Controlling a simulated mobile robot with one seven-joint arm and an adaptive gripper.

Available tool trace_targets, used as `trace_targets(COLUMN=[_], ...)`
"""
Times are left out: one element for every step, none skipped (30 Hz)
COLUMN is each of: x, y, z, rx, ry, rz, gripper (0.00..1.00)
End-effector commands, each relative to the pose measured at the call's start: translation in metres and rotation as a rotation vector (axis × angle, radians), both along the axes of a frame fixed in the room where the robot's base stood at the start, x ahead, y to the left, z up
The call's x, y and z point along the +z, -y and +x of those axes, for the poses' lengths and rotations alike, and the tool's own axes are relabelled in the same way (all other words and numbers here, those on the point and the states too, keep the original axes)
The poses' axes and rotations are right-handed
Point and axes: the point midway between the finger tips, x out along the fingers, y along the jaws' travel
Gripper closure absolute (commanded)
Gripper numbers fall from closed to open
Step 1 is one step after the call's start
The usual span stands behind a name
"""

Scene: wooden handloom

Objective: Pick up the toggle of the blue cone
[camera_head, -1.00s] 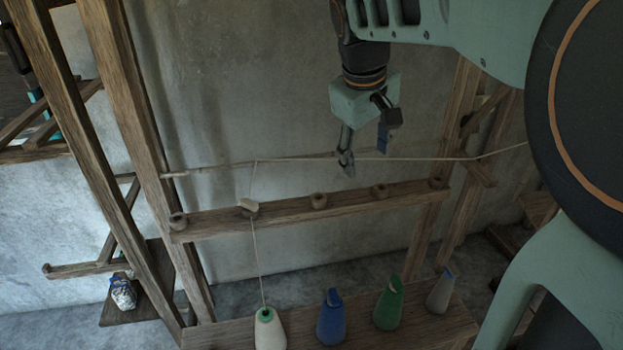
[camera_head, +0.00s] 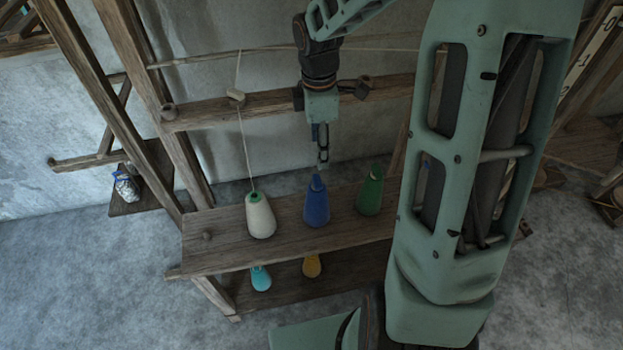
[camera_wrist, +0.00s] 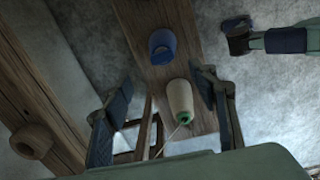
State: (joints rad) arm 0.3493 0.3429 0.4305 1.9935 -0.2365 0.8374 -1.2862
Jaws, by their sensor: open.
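The blue cone (camera_head: 316,210) stands upright on the upper shelf board, between the cream cone and the green cone. Its small blue toggle (camera_head: 316,183) sits at its top. My gripper (camera_head: 322,160) points down and appears just above the toggle in the head view; the depth gap is hard to judge. In the wrist view, the blue cone (camera_wrist: 163,45) lies at the upper middle, beyond the spread fingers of my gripper (camera_wrist: 162,84). The fingers are apart with nothing held.
The cream cone (camera_head: 260,216) has a thread rising to a wooden toggle (camera_head: 236,96) on the beam (camera_head: 210,112). The green cone (camera_head: 370,192) stands right of the blue one. A turquoise cone (camera_head: 261,278) and a yellow cone (camera_head: 312,266) are on the lower shelf.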

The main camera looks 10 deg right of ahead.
Motion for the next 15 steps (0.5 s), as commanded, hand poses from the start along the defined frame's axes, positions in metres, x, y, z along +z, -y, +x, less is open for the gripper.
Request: trace_targets(x=[-0.005,-0.007,-0.008,-0.01,-0.012,-0.017,-0.021,-0.025,-0.032,-0.038,-0.043,-0.049,-0.053,-0.057,-0.061], y=[0.0,-0.001,-0.002,-0.003,-0.003,-0.004,-0.004,-0.004,-0.004,-0.004,-0.005,-0.004,-0.004,-0.004,-0.004], z=[-0.003,-0.004,-0.005,-0.005,-0.006,-0.006,-0.006,-0.007,-0.007,-0.007,-0.007,-0.006,-0.006,-0.006,-0.006], rx=[0.022,0.035,0.05,0.056,0.062,0.068,0.07,0.071,0.071,0.072,0.072,0.072,0.071,0.07,0.07], ry=[-0.009,-0.011,-0.013,-0.014,-0.014,-0.016,-0.017,-0.018,-0.018,-0.019,-0.019,-0.018,-0.018,-0.018,-0.016], rz=[0.013,0.019,0.026,0.029,0.032,0.034,0.035,0.035,0.035,0.035,0.035,0.034,0.034,0.034,0.034], gripper=[0.46,0.46,0.46,0.46,0.46,0.46,0.46,0.46,0.46,0.46,0.46,0.46,0.46,0.46,0.46])
